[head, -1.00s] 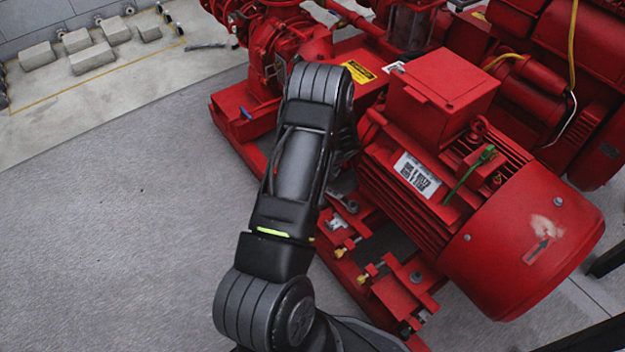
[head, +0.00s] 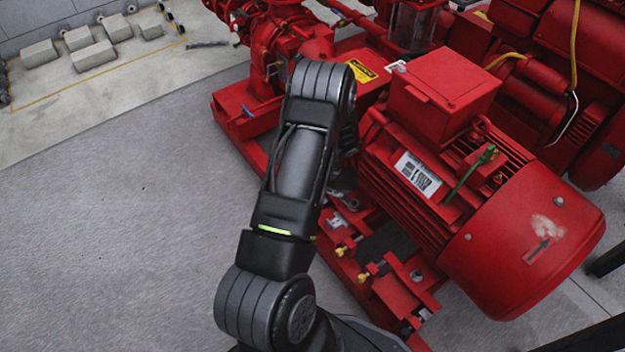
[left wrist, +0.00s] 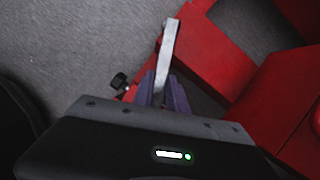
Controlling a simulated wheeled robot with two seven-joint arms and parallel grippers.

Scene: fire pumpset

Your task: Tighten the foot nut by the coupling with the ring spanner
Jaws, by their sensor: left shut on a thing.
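The red motor (head: 440,180) sits on a red base frame (head: 375,300). A foot with a bolt and nut (head: 352,204) shows beside my left forearm, toward the coupling end. Another foot bolt (head: 416,276) is farther along the motor. My left gripper (left wrist: 163,88) is shut on the ring spanner (left wrist: 168,50), a silver bar reaching up in the left wrist view. The spanner's far end lies by red metal; whether it sits around a nut cannot be told. My left arm hides the coupling and most of the gripper in the head view.
Brass-coloured jacking screws (head: 363,278) stick out along the base frame. A green lead (head: 470,175) lies on the motor side. The pump (head: 280,40) stands behind. Grey floor (head: 120,230) on the left is clear, with concrete blocks (head: 90,55) at the back.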

